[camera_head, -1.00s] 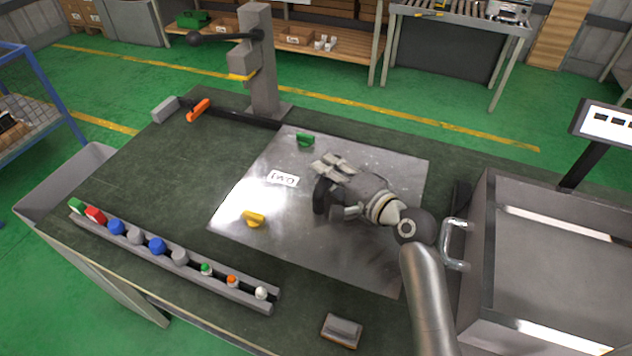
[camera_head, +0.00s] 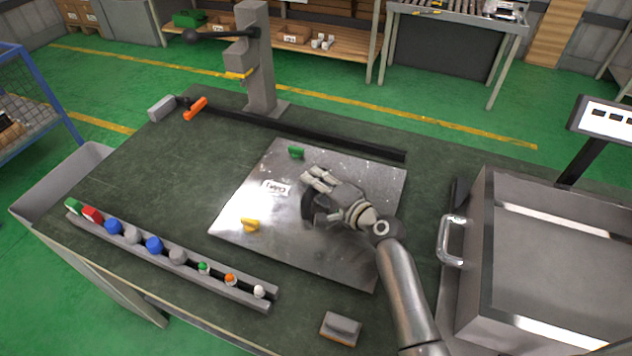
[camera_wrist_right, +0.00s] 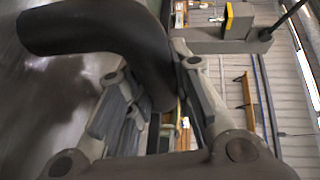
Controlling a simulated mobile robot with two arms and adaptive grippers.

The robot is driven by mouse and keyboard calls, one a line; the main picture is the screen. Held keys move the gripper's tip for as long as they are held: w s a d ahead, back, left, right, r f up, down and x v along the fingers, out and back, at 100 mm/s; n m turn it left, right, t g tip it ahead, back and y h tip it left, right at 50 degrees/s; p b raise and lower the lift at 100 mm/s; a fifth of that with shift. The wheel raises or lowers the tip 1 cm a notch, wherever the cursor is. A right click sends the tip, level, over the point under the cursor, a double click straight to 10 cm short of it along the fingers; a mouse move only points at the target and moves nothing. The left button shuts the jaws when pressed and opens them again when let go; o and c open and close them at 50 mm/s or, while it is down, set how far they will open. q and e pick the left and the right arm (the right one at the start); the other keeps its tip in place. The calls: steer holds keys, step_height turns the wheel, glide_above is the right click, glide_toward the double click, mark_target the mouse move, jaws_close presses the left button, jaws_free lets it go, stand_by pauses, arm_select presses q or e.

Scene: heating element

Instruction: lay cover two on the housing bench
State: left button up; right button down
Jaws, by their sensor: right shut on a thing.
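Cover two is a shiny flat metal plate (camera_head: 265,235) with a white label reading TWO (camera_head: 275,188). It lies level over the middle of the dark green housing bench (camera_head: 150,175); I cannot tell whether it fully touches the top. A green piece (camera_head: 296,152) sits near its back edge and a yellow piece (camera_head: 250,225) near its front left. My right gripper (camera_head: 312,195) is over the plate's middle, shut on its dark curved handle (camera_head: 308,207). The handle looms large in the right wrist view (camera_wrist_right: 100,30), where the fingers partly hide it. My left gripper is not in view.
A black rail (camera_head: 310,137) runs along the back beside a grey post (camera_head: 258,65). A rack of coloured knobs (camera_head: 180,258) lies at front left. A metal box with a handle (camera_head: 540,260) stands at right. A small grey block (camera_head: 341,328) lies at the front.

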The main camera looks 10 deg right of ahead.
steer(key=c, duration=1.7)
jaws_free()
steer(key=o, duration=0.4)
steer(key=shift+s+r, duration=0.1)
steer(key=shift+d, duration=0.1)
steer(key=shift+s+d, duration=0.15)
steer(key=shift+s, duration=0.25)
steer(key=b+v, duration=0.1)
steer(key=v, duration=0.5)
steer(key=shift+s+d+r, duration=0.1)
steer(key=shift+s, duration=0.15)
